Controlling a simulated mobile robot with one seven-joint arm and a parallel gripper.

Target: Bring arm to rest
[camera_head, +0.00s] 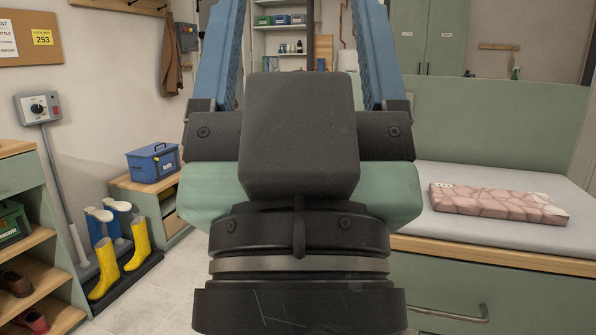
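My gripper (298,30) fills the middle of the head view and points away from me. Its two blue fingers stand wide apart, with nothing visible between them. The fingertips are cut off by the top edge.
A green drawer front (480,290) with a metal handle is below the bench top. At the left are yellow boots (139,246), a blue box (153,162) on a low cabinet, and a shoe shelf (35,290). Some pale floor shows at the lower left.

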